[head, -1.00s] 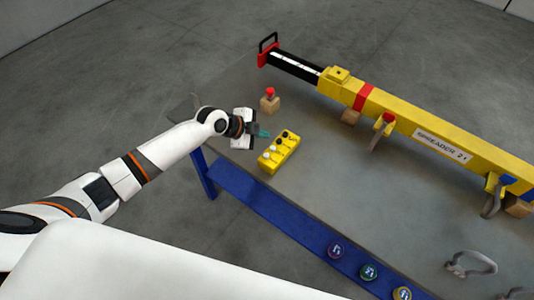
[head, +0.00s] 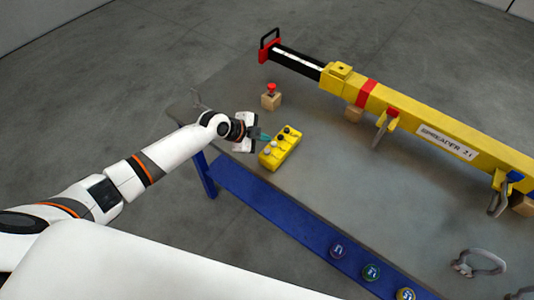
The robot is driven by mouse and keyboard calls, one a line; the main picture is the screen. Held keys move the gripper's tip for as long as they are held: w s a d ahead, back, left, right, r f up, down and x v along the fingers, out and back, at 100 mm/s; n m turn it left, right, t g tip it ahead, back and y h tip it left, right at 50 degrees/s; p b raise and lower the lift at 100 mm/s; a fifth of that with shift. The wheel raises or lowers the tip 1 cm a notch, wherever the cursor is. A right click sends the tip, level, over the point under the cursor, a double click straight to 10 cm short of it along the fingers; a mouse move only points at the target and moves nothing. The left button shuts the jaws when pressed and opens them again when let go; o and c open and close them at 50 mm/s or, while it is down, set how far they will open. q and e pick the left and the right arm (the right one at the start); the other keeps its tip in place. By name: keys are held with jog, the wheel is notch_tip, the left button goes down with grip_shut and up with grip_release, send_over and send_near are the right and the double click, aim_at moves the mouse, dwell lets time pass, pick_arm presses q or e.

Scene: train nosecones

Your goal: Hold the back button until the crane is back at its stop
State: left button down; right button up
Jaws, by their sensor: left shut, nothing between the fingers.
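A yellow control box (head: 281,150) with dark and pale buttons on top lies near the left front edge of the grey table. My left gripper (head: 264,137) is shut and empty. Its tips are at the box's left side, close to the buttons; I cannot tell whether they touch one. No crane is clearly labelled; a long yellow beam marked "SPREADER 21" (head: 444,143) lies across the back of the table, with a black sliding arm (head: 296,63) ending in a red piece at its left end. My right gripper is not in view.
A red knob on a wooden block (head: 271,97) stands between the box and the beam. Several round coloured badges (head: 371,272) sit on the blue front rail (head: 270,211). A grey shackle (head: 478,263) lies at the right. The table middle is clear.

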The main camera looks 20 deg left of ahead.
aim_at(267, 152)
pick_arm(q)
jog(key=shift+f+b, duration=1.45)
jog(key=shift+f, duration=0.55)
jog(key=shift+f, duration=0.1)
dwell(0.3)
jog(key=shift+f+b, duration=0.3)
jog(key=shift+b, duration=0.35)
